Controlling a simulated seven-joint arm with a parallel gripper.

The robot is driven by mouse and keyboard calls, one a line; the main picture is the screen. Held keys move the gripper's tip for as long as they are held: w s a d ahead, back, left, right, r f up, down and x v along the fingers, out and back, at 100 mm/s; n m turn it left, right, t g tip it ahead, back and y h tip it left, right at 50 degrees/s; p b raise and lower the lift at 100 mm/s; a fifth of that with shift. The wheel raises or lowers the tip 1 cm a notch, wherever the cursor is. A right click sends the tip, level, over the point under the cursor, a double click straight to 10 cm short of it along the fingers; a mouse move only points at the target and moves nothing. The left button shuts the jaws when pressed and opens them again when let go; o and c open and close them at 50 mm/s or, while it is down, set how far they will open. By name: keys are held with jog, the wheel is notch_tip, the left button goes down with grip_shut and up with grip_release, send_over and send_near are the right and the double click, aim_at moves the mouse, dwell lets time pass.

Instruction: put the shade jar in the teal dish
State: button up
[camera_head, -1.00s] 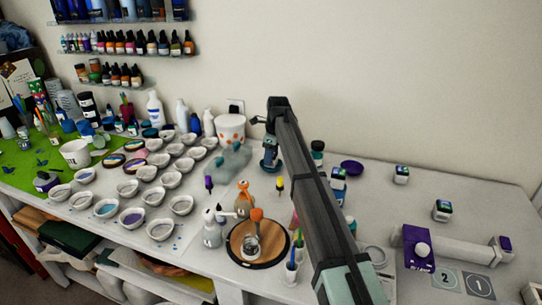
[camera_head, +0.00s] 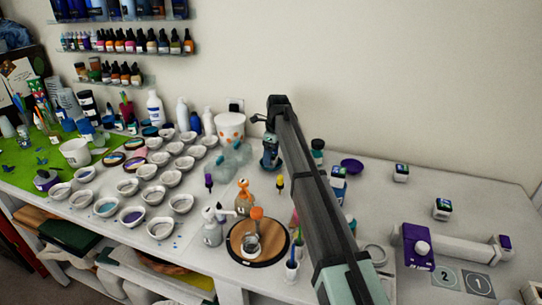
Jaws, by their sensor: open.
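Small square jars with dark, blue-green tops stand on the right half of the white table: one at the back (camera_head: 401,173), one nearer (camera_head: 441,209), and another (camera_head: 338,173) close to my arm. I cannot tell which one is the shade jar. I cannot make out a clear teal dish; a pale teal, see-through shape (camera_head: 234,156) lies left of my arm, and a purple dish (camera_head: 351,166) sits right of it. My dark arm crosses the middle of the view and hides part of the table. I cannot make out my gripper's fingers.
Several white cups (camera_head: 161,222) fill the left of the table. A round wooden board (camera_head: 275,235) with a small cup stands left of my arm. A purple device (camera_head: 418,246) and numbered grey squares (camera_head: 478,283) lie at the right front. The back right table is mostly clear.

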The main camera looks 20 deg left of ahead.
aim_at(275, 154)
notch_tip(275, 154, up, 12)
jog(key=d, duration=0.1)
jog(key=shift+d, duration=0.25)
